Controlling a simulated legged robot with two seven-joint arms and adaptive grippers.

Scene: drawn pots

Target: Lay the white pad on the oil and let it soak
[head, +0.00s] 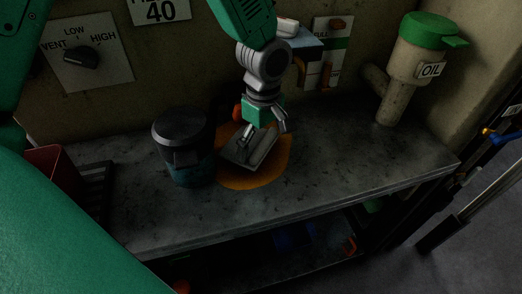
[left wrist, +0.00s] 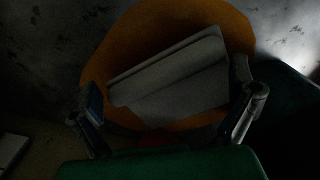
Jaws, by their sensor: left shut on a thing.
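The white pad (head: 262,152), grey in the dim light, is a flat folded piece over the orange oil patch (head: 243,182) on the bench. My left gripper (head: 264,138) points down and is shut on the pad. In the left wrist view the pad (left wrist: 178,78) spans between the two fingers of the left gripper (left wrist: 168,92), with the orange oil (left wrist: 150,25) around and below it. The pad looks slightly tilted; I cannot tell whether it touches the oil. My right gripper is not in view.
A dark-lidded jar (head: 182,135) stands just left of the oil. An oil can (head: 402,62) with a green lid stands at the back right. A red bin (head: 52,168) is at the left. The bench (head: 350,160) is clear to the right, ending at its front edge.

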